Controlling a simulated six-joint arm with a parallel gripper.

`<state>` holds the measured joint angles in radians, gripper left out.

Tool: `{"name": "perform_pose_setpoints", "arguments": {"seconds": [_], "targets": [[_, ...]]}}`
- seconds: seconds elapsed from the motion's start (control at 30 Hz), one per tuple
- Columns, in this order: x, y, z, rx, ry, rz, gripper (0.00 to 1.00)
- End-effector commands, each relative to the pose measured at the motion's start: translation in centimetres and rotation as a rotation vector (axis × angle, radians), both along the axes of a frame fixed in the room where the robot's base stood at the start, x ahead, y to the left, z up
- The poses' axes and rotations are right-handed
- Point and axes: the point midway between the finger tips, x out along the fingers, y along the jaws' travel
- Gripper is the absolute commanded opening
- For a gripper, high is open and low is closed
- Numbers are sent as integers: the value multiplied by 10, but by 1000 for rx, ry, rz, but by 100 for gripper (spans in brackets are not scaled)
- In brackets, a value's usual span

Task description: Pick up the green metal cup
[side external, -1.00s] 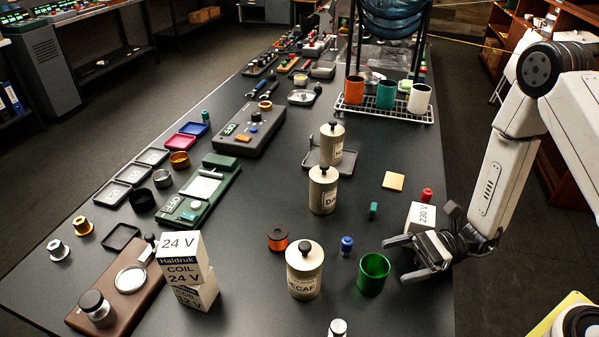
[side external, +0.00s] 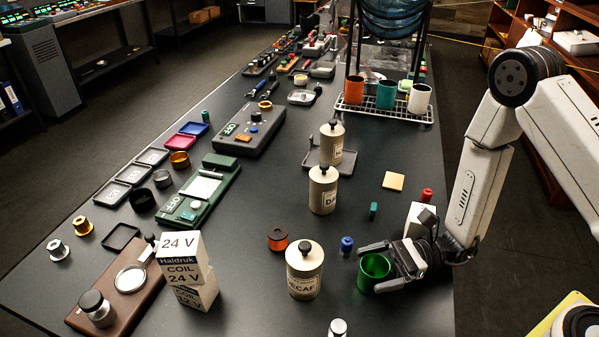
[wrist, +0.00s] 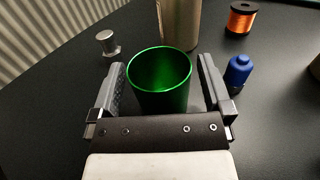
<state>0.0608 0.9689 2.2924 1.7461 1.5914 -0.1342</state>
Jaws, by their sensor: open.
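The green metal cup (side external: 373,271) stands upright on the dark table in the side view, near its right edge. It also shows in the wrist view (wrist: 160,82), with its open mouth up. My gripper (side external: 388,268) is low beside the cup, reaching in from the right. In the wrist view my gripper (wrist: 158,88) is open, with one finger on each side of the cup. A gap shows between the cup and each finger. The lower part of the cup is hidden by the gripper body.
A DECAF canister (side external: 304,272) stands left of the cup. A blue bottle-like piece (side external: 346,245) and a copper-orange spool (side external: 278,239) are nearby. A white box (side external: 420,218) stands just behind my gripper. A silver piece (wrist: 107,43) stands beyond the left finger.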

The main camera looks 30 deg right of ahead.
Motion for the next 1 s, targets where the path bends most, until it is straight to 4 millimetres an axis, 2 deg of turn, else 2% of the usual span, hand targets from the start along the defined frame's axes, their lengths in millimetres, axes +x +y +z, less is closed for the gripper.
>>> {"name": "perform_pose_setpoints", "arguments": {"seconds": [0.33, 0.37, 0.6, 1.0], "targets": [[0, 0, 0, 0, 0, 0, 100], [0, 0, 0, 0, 0, 0, 94], [0, 0, 0, 0, 0, 0, 17], [0, 0, 3, 1, -1, 0, 15]]}}
